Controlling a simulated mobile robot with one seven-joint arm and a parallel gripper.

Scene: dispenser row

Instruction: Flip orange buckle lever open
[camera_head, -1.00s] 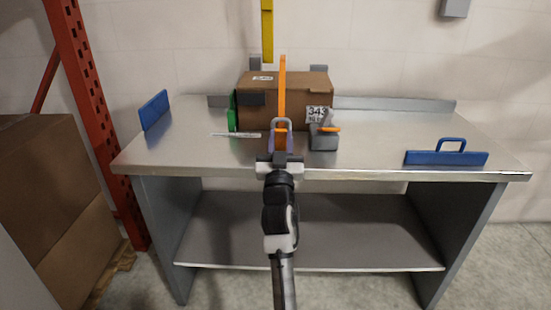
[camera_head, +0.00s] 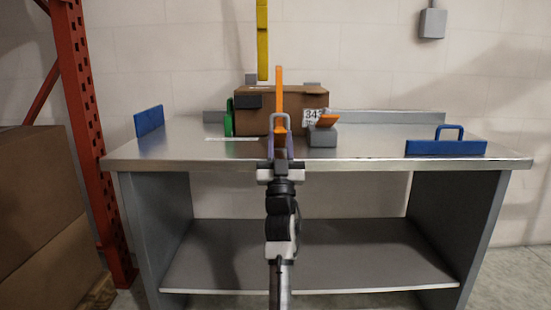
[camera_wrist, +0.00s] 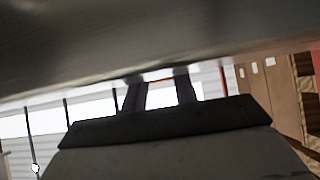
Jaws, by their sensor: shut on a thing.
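The tall orange lever (camera_head: 279,92) stands upright near the front of the bench, before a cardboard box. A grey metal loop (camera_head: 288,121) sits around its lower part. My gripper (camera_head: 280,147) is at the lever's lower end, its purple-grey fingers on either side, and appears shut on it. The exact contact is hidden by my wrist.
A grey block (camera_head: 323,138) with a small orange piece (camera_head: 326,120) stands close on the right. The cardboard box (camera_head: 310,96) and a green piece (camera_head: 229,118) are behind. A blue handled plate (camera_head: 446,148) is at right, another blue plate (camera_head: 149,121) at left. The bench's right middle is clear.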

